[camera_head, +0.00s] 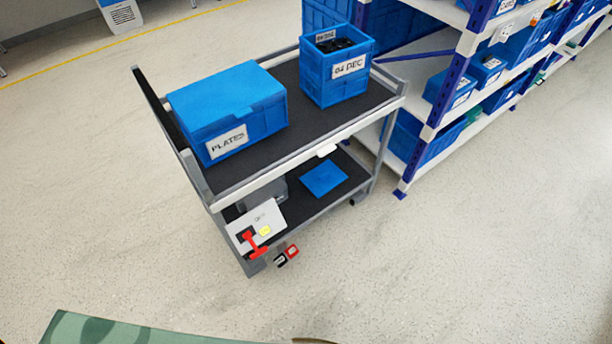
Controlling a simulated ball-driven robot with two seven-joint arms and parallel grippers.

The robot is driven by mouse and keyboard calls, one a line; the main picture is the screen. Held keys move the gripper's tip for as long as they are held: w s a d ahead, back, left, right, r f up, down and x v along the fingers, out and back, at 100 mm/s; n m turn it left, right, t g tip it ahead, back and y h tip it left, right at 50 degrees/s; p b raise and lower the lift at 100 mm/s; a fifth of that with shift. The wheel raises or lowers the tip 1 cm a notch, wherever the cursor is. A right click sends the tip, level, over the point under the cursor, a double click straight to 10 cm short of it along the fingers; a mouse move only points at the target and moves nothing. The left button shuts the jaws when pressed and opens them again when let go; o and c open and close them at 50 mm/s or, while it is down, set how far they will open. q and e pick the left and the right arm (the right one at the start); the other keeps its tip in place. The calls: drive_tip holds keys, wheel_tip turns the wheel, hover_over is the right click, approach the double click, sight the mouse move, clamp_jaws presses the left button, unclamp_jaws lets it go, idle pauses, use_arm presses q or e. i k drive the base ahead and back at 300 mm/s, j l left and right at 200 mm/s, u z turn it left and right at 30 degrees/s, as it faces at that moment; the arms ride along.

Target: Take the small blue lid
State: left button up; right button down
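A flat blue lid (324,178) lies on the dark lower shelf (300,210) of a two-level grey cart, right of the middle of that shelf. Its whole top face shows, and nothing rests on it. The upper shelf of the cart stands above and behind it. Neither of my grippers is in view.
A lidded blue box marked PLATES (228,110) and an open blue bin of dark items (337,65) stand on the upper shelf. A white panel with a red handle (256,244) is at the cart's lower left. Shelving with blue bins (430,150) stands right. Floor in front is mostly clear.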

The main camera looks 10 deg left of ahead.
sight(324, 177)
drive_tip(key=i+l, duration=0.25)
drive_tip(key=i+l+u, duration=0.1)
drive_tip(key=i+l, duration=0.15)
drive_tip(key=l, duration=0.25)
drive_tip(key=i+l+u, duration=0.1)
drive_tip(key=i+l, duration=0.15)
drive_tip(key=l, duration=0.15)
drive_tip(key=i+l, duration=0.25)
drive_tip(key=l, duration=0.15)
drive_tip(key=i+l+u, duration=0.1)
drive_tip(key=i+l, duration=0.15)
drive_tip(key=l, duration=0.15)
drive_tip(key=i+l, duration=0.2)
drive_tip(key=l, duration=0.2)
drive_tip(key=i+u, duration=0.05)
